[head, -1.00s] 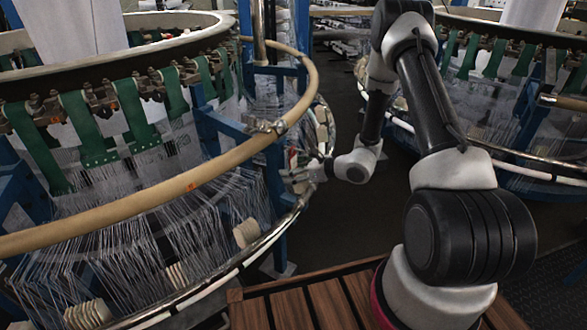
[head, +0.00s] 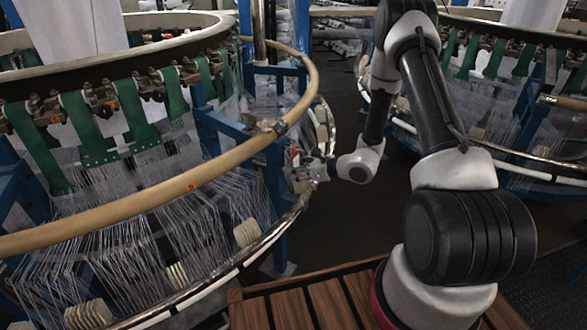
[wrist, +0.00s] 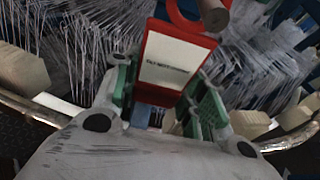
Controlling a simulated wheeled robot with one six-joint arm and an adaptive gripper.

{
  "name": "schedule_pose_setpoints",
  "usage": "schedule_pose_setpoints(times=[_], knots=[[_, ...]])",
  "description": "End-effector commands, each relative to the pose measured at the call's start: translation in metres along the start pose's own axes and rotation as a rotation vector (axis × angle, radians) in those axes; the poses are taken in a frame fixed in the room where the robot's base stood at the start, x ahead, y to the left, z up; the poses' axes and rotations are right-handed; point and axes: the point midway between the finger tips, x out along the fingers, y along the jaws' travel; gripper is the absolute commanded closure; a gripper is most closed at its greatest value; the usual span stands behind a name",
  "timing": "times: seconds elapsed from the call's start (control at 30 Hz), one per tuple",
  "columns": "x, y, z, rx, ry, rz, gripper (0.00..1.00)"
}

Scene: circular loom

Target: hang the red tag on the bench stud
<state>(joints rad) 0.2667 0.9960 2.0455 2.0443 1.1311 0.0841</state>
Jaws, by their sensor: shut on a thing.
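The red tag (wrist: 148,97) fills the middle of the wrist view, with a white printed label and a red loop at its top. My gripper (wrist: 163,92) is shut on its lower part, between green-padded fingers. A grey-brown round peg end (wrist: 214,14), likely the stud, shows at the top beside the tag's upper right. It overlaps the loop in the picture; I cannot tell whether the loop is around it. In the head view my gripper (head: 308,173) is small at the loom's right rim, with a bit of red (head: 295,158) at its tip.
The circular loom's tan ring (head: 150,208) and metal lower rim (head: 262,243) curve close to my gripper. White threads (wrist: 75,50) and pale bobbins (wrist: 22,70) lie around it. A second loom (head: 500,158) stands at the right, with dark floor between.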

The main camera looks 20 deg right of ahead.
Motion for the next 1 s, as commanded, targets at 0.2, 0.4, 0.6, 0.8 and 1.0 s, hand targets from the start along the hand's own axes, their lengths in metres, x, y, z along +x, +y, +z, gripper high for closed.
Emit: schedule_pose_setpoints(times=[0.2,0.4,0.6,0.8,1.0], knots=[[-0.005,0.0,0.0,0.001,0.0,-0.001,0.87],[-0.024,-0.001,-0.006,0.003,0.0,-0.003,0.87],[-0.046,0.0,-0.012,0.003,0.001,-0.002,0.87],[-0.053,0.001,-0.014,0.002,0.0,-0.001,0.87],[-0.053,0.001,-0.014,0.001,0.0,-0.001,0.87]])
